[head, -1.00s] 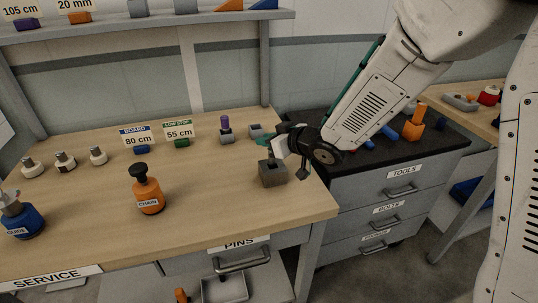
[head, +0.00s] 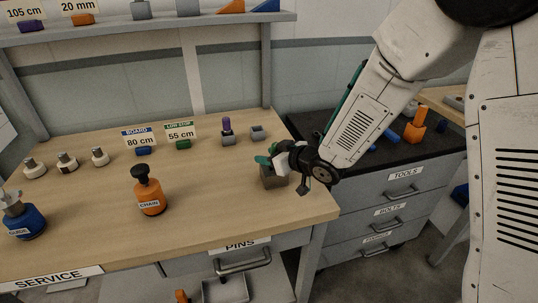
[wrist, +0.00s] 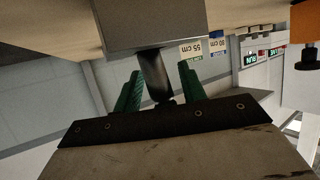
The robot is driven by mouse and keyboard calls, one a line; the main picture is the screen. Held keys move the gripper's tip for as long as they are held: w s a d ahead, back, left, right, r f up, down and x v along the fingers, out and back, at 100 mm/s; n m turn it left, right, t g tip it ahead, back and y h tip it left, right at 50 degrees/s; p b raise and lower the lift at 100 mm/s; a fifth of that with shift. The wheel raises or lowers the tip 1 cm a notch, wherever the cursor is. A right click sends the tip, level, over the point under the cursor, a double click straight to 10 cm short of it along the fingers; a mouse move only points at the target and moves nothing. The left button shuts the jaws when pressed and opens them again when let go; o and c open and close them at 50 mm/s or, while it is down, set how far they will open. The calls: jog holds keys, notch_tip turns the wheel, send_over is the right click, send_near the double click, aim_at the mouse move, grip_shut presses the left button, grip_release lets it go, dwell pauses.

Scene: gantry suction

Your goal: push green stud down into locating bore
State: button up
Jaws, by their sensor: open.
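A dark grey block (head: 274,182) stands near the right end of the wooden bench. My gripper (head: 268,157) is at the block's top, its green fingers spread. In the wrist view the open fingers (wrist: 160,72) stand on either side of a dark cylindrical stud (wrist: 154,76), which runs between the grey block (wrist: 150,22) and my gripper's palm. No green shows on this stud; it looks nearly black. The bore is hidden, and how deep the stud sits cannot be told. In the head view my gripper covers the stud.
An orange CHAIN bottle (head: 149,195) stands left of the block. A grey holder with a purple pin (head: 227,128) and another small grey block (head: 258,133) stand behind. The black-topped drawer cabinet (head: 395,195) is at right. Bare bench (head: 205,190) lies between bottle and block.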

jog(key=v, duration=1.2)
jog(key=shift+o, duration=0.5)
jog(key=shift+w, duration=0.1)
jog(key=w+d+m+h, duration=0.6)
jog(key=d+h, duration=0.1)
jog(key=s+d+f+m+g+h, duration=0.25)
jog(key=s+m+g, duration=0.25)
jog(key=s+g, duration=0.55)
jog(key=shift+t, duration=0.55)
jog(key=f, duration=0.2)
jog(key=s+f, duration=0.1)
jog(key=f, duration=0.4)
jog(key=shift+s+a+f, duration=0.25)
jog(key=shift+a, duration=0.1)
grip_shut()
